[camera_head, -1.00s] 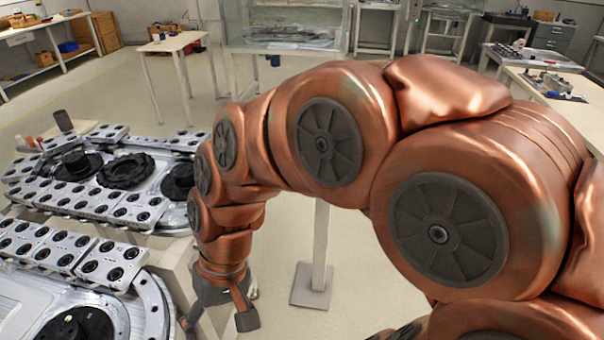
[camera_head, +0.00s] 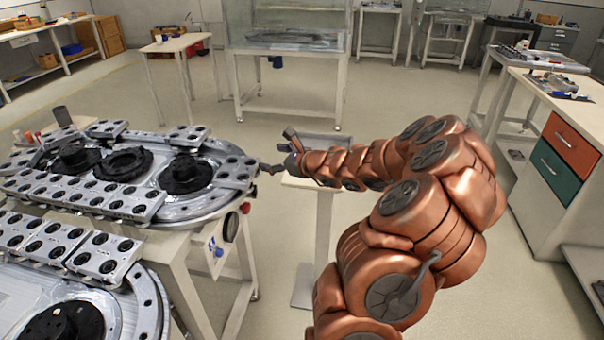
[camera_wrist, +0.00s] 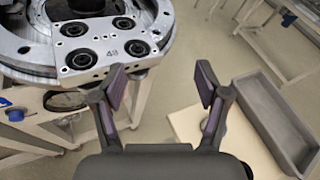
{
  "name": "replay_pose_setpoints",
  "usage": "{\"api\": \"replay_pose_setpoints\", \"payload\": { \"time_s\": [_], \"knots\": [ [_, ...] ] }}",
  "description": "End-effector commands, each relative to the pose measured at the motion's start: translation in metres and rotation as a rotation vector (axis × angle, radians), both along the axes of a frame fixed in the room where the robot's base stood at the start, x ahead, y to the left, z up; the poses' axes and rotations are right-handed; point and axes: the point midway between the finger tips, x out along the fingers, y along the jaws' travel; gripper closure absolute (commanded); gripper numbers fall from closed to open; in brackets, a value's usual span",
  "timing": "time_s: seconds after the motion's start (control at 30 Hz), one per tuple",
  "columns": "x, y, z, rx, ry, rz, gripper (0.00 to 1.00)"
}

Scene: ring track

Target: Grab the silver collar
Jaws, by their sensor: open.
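I cannot pick out a separate silver collar for certain. The ring track (camera_head: 212,207) on the left carries silver carriages, and a silver plate with four black rollers (camera_wrist: 103,47) sits at its near end in the wrist view, ahead and left of my gripper.
A small pale table (camera_wrist: 187,128) with an empty grey tray (camera_wrist: 272,122) stands right of my gripper. A second track (camera_head: 150,300) lies at lower left. A drawer cabinet (camera_head: 560,155) is at the right. Open floor lies between the tables.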

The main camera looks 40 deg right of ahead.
Motion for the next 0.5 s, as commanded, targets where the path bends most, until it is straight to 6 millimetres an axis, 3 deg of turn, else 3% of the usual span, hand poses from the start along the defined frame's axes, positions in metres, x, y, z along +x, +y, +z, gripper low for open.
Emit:
{"api": "replay_pose_setpoints", "payload": {
  "time_s": [0.03, 0.1, 0.2, 0.37, 0.5],
  "knots": [
    [-0.011, -0.032, -0.021, 0.063, 0.017, -0.089, 0.26],
    [-0.024, -0.066, -0.04, 0.136, 0.031, -0.19, 0.26],
    [-0.041, -0.098, -0.06, 0.208, 0.048, -0.29, 0.26],
    [-0.053, -0.119, -0.077, 0.264, 0.061, -0.361, 0.26],
    [-0.048, -0.123, -0.081, 0.272, 0.063, -0.369, 0.26]
  ]
}}
